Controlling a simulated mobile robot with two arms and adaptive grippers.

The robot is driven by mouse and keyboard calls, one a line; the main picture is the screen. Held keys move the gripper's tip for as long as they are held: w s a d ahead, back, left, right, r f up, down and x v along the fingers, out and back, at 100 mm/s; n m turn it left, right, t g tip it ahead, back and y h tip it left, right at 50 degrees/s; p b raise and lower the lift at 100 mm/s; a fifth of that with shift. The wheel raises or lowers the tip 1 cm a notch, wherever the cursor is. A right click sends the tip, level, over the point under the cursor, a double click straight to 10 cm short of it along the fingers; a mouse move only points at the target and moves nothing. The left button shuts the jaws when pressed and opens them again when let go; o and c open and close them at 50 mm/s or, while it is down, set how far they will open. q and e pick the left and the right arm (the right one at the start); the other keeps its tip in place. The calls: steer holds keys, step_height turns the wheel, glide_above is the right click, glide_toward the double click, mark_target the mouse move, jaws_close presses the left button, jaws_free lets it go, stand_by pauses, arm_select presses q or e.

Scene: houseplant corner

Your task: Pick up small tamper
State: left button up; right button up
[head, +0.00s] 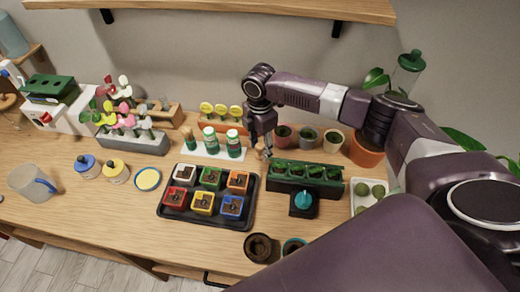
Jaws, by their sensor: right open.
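My right gripper (267,147) points down near the middle of the table, behind the black tray of seedlings and just right of the white-and-green bottles. It is open, and its fingers look small and partly dark. I cannot tell for sure which thing is the small tamper. A squat black block with a teal knob-like top (303,199) stands in front of the seedling tray and may be it. The gripper is behind and left of this block, apart from it. My left gripper is not in view.
A black tray (207,219) of coloured square pots lies left of centre. Green-and-white bottles (233,144) stand close left of the gripper; small pots (333,140) stand right. Bare wood (120,215) shows at front left.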

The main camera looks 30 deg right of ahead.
steer(key=c, duration=1.2)
steer(key=shift+o, duration=0.2)
steer(key=shift+r, duration=0.1)
